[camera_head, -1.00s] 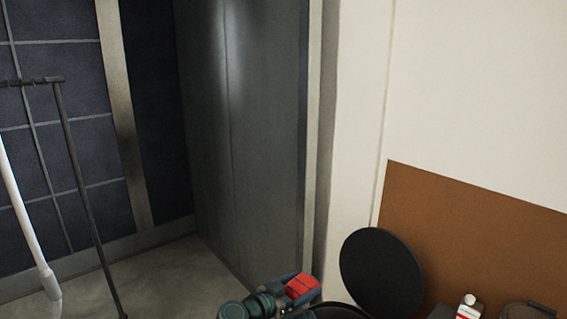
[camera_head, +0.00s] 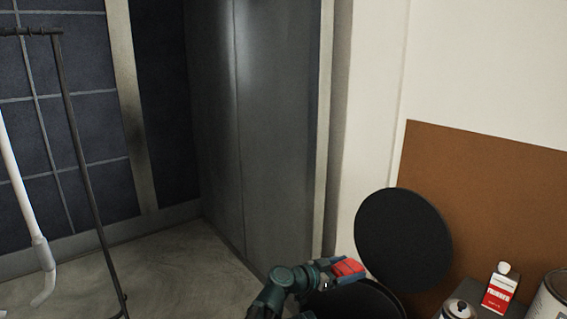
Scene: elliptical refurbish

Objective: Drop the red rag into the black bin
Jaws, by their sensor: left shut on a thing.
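The red rag (camera_head: 348,267) is a small folded red piece at the end of my left arm. My left gripper (camera_head: 336,274) is shut on it and holds it above the near left part of the black bin's opening. The black bin (camera_head: 372,301) stands at the bottom of the view with its round black lid (camera_head: 404,240) raised behind it. The bin's lower body is cut off by the frame edge, and my arm hides part of its rim. My right gripper is not in view.
A red and white bottle (camera_head: 499,289), a metal can (camera_head: 549,297) and a dark-topped container (camera_head: 457,309) stand right of the bin. A brown board (camera_head: 478,190) is behind. A black rack (camera_head: 84,180) and a white pole (camera_head: 22,190) stand left. The floor (camera_head: 170,275) between is clear.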

